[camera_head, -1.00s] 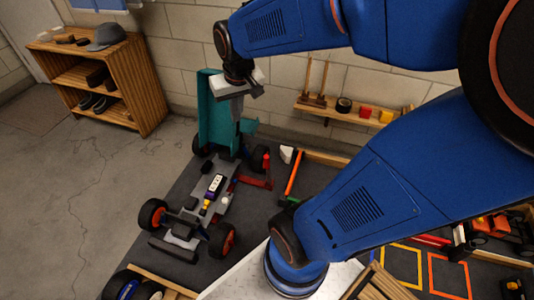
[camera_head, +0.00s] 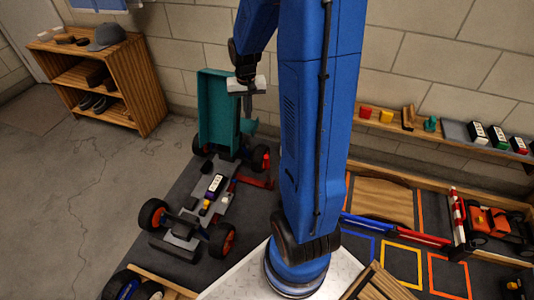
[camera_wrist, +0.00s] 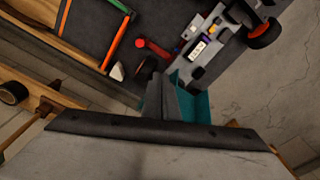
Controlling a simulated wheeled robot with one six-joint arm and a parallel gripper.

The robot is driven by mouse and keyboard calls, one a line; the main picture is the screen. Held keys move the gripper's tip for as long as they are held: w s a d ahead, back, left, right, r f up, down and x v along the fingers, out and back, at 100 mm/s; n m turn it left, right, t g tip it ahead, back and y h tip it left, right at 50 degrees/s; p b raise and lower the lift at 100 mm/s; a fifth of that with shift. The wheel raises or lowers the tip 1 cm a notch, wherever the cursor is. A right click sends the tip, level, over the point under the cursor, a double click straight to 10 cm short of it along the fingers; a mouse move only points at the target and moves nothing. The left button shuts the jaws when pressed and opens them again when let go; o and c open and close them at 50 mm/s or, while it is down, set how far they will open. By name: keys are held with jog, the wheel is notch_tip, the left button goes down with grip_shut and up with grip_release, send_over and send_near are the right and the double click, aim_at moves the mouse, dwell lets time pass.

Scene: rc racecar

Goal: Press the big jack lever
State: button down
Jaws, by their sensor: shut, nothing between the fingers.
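The racecar (camera_head: 205,205) sits on the dark mat with its teal body shell (camera_head: 215,115) tipped upright at the far end. A red bar-like part (camera_head: 255,183), which may be the big jack and its lever, lies low beside the car's right side. It also shows in the wrist view as a red bar with a rounded end (camera_wrist: 150,48). My gripper (camera_head: 247,106) is shut and empty, pointing down, high beside the teal shell. In the wrist view its closed fingers (camera_wrist: 168,98) overlap the teal shell, apart from the red bar. I cannot tell whether they touch the shell.
A wooden shelf (camera_head: 105,75) with a cap and shoes stands at the left. A wall shelf (camera_head: 455,132) with small items runs along the right. An orange vehicle (camera_head: 490,222) and a striped red-white post (camera_head: 458,212) stand at the right. The grey floor at left is clear.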

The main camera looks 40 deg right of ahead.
jog(key=w+d+f+m+g, duration=0.1)
jog(key=d+f, duration=0.5)
jog(key=f, duration=0.3)
jog(key=w+d+f+m, duration=0.1)
jog(key=d+f+m, duration=0.1)
jog(key=d+f, duration=0.4)
notch_tip(320, 180, down, 3)
jog(key=shift+w+f+g+y, duration=0.1)
jog(key=shift+w+g+y, duration=0.1)
jog(key=shift+g+y, duration=0.2)
jog(key=s+a+f, duration=0.3)
jog(key=f, duration=0.7)
jog(key=shift+s+a+f, duration=0.2)
jog(key=shift+f, duration=0.05)
jog(key=shift+a, duration=0.15)
